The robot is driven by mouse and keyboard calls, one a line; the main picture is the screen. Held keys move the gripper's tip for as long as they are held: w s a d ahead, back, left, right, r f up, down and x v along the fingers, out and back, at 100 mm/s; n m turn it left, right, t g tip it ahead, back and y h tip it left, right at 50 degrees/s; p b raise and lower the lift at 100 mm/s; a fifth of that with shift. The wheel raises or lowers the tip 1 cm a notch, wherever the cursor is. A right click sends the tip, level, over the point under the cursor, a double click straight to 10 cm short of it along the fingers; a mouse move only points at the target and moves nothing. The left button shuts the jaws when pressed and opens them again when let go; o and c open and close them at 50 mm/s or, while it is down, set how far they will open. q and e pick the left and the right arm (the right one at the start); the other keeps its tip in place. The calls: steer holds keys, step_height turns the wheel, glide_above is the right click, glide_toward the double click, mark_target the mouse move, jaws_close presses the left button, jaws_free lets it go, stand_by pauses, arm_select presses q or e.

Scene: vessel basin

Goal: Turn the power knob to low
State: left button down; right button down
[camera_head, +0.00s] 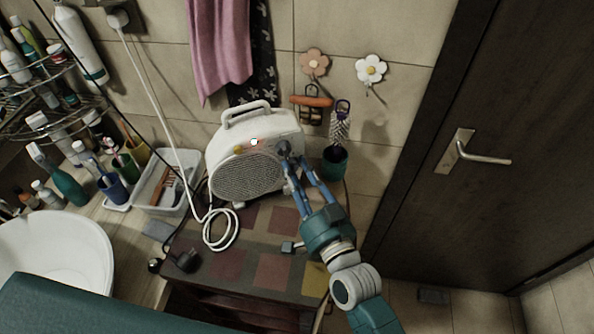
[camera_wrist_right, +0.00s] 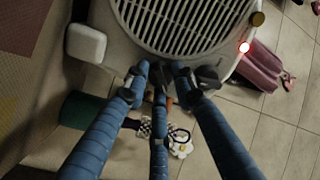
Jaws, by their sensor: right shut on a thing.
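The white fan heater (camera_head: 256,127) stands upright on a checkered table, its round grille facing front. In the head view, a gold knob (camera_head: 238,150) and a glowing light (camera_head: 254,142) show on its upper front. Both also show in the wrist view: the gold knob (camera_wrist_right: 257,19) at the top right and the light (camera_wrist_right: 244,47) below it. My right gripper (camera_head: 286,150) reaches the heater's right upper front, its blue fingers closed around the power knob there. The fingertips (camera_wrist_right: 166,80) meet beside the grille and mostly hide that knob, so its setting cannot be read. My left gripper is out of view.
A teal cup (camera_head: 333,166) holding a brush is right of the heater. A grey tray (camera_head: 165,183) is at left. A dark door (camera_head: 480,110) is at right.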

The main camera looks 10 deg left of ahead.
steer(key=m, duration=0.6)
steer(key=m+h, duration=0.1)
steer(key=m, duration=0.5)
steer(key=shift+s+a+f+m+t, duration=0.2)
steer(key=shift+m+t, duration=0.2)
steer(key=c, duration=1.4)
jaws_free()
steer(key=shift+r, duration=0.1)
steer(key=shift+c, duration=0.2)
steer(key=v, duration=1.2)
